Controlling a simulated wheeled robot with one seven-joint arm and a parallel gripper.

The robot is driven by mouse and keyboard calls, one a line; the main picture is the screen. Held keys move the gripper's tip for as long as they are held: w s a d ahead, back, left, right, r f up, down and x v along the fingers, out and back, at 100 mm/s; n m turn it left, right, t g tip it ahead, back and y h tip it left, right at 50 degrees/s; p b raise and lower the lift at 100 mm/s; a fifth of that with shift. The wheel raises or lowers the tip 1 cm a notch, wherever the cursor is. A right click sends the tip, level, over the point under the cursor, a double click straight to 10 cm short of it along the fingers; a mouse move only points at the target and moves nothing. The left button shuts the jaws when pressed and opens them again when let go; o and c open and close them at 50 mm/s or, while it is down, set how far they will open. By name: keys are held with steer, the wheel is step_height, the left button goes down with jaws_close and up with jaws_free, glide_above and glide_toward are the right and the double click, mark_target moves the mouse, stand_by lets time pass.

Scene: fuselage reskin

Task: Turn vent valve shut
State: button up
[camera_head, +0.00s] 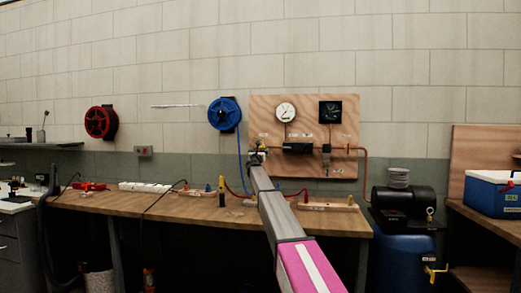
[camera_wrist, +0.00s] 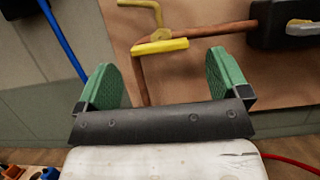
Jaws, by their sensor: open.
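A yellow valve handle (camera_wrist: 160,46) sits on the copper pipe (camera_wrist: 215,33) of the plywood panel (camera_head: 345,100). In the wrist view its bar lies nearly level and slightly tilted, with a bent yellow piece (camera_wrist: 145,5) above it. No label is readable on it. My gripper (camera_wrist: 166,76) is open and empty, its two green pads on either side of and a little below the handle; no contact shows. In the head view my gripper (camera_head: 257,157) is at the panel's lower left edge and hides most of the valve.
A round white gauge (camera_head: 285,112), a black gauge (camera_head: 330,112) and a black box (camera_head: 297,148) are on the panel. A blue hose reel (camera_head: 224,114) hangs left, its hose passing near my gripper. The wooden bench (camera_head: 150,204) below holds tools and a power strip (camera_head: 145,187).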

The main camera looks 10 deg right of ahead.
mark_target(261, 147)
steer(key=x, duration=0.5)
steer(key=c, duration=0.9)
steer(key=shift+c, duration=0.2)
